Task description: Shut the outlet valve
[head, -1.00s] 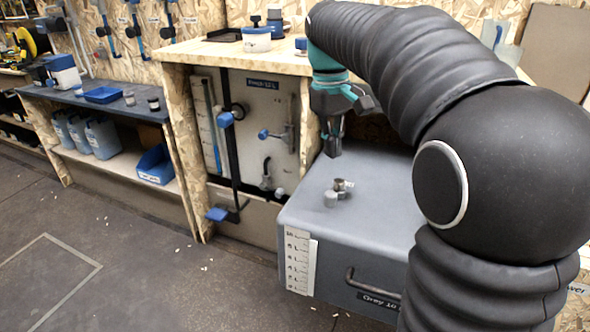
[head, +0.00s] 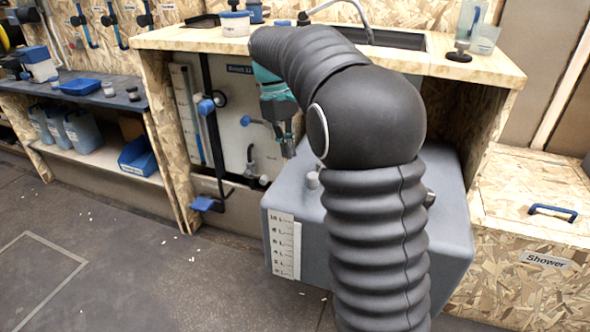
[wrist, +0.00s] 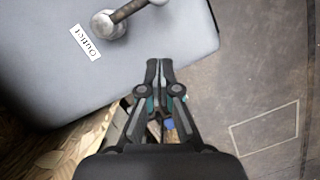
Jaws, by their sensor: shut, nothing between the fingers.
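The outlet valve (wrist: 108,25) is at the top of the wrist view, a round grey knob with a metal lever bar running up and right out of frame. In the head view only a small grey knob (head: 312,179) shows on top of the tank (head: 285,195); my arm hides the rest. My gripper (wrist: 159,62) is shut and empty, apart from the valve, near the tank's edge. It also shows in the head view (head: 289,153), pointing down near the tank's back left.
A panel with blue-handled valves (head: 240,125) stands behind the tank. A wooden counter (head: 190,37) runs above. A wooden box labelled Shower (head: 510,225) is at the right. The floor (head: 110,250) at front left is mostly clear.

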